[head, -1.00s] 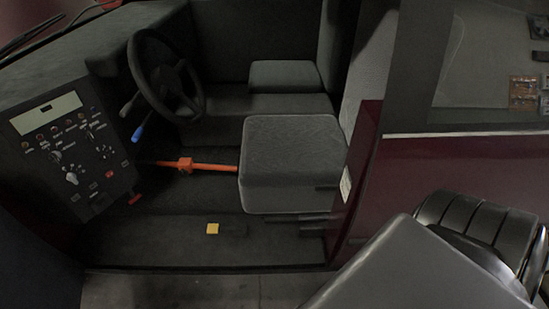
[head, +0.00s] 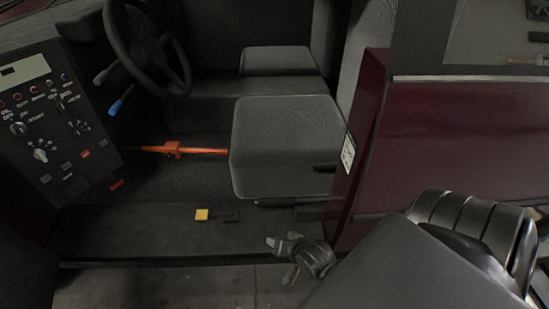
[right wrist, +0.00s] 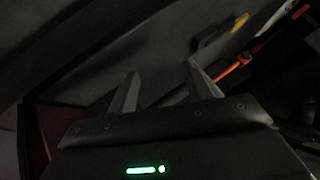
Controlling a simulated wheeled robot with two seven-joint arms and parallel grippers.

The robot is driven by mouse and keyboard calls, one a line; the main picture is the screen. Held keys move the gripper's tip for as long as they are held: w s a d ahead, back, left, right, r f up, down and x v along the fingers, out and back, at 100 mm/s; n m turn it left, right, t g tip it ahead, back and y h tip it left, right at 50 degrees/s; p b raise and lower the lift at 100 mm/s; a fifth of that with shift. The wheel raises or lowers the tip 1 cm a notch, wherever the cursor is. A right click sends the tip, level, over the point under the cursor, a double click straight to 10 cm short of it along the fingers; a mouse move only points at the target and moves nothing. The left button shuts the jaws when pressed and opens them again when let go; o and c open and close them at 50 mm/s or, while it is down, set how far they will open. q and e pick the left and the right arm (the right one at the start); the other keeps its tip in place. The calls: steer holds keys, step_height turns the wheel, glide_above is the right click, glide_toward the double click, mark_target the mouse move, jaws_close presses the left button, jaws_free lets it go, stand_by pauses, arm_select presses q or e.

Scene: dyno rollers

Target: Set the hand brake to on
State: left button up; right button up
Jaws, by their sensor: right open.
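An orange bar with a block on it (head: 172,148) runs low across the cab, between the control panel and the front seat. It also shows at the upper right of the right wrist view (right wrist: 234,72). I cannot tell for sure whether it is the hand brake; no part is clearly marked as such. My right gripper (head: 281,241) is open and empty, low at the cab's floor edge, right of and nearer than the orange bar. Its two fingers stand apart in the right wrist view (right wrist: 163,70). My left gripper is not in view.
A grey seat (head: 285,145) stands above and beyond the right gripper. A yellow block (head: 202,214) is on the cab floor. The control panel (head: 52,125), a blue-tipped lever (head: 120,102) and the steering wheel (head: 150,50) are at left. A dark red side panel (head: 355,155) stands at right.

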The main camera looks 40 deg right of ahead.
mark_target(275, 199)
steer(key=w+d+m+t+h, duration=0.1)
steer(key=w+d+m+t, duration=0.1)
steer(key=w+d+m, duration=0.1)
steer(key=w+d+m+t+h+b, duration=0.1)
steer(key=w+d+m+t, duration=0.1)
steer(key=m, duration=0.3)
steer(key=w+d+m+t, duration=0.2)
steer(key=w+d+m, duration=0.2)
steer(key=w+m, duration=0.1)
steer(key=shift+h, duration=0.4)
steer(key=b+x, duration=0.1)
steer(key=x, duration=0.2)
steer(key=shift+w, duration=0.35)
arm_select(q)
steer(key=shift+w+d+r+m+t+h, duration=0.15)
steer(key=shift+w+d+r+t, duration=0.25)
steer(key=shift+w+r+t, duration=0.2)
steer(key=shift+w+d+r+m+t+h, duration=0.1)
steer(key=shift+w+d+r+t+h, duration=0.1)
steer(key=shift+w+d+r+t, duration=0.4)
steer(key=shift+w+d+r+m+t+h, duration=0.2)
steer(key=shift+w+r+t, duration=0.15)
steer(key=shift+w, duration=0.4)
arm_select(e)
steer(key=shift+w+d+f, duration=0.15)
steer(key=shift+w+d, duration=0.05)
steer(key=shift+w, duration=0.3)
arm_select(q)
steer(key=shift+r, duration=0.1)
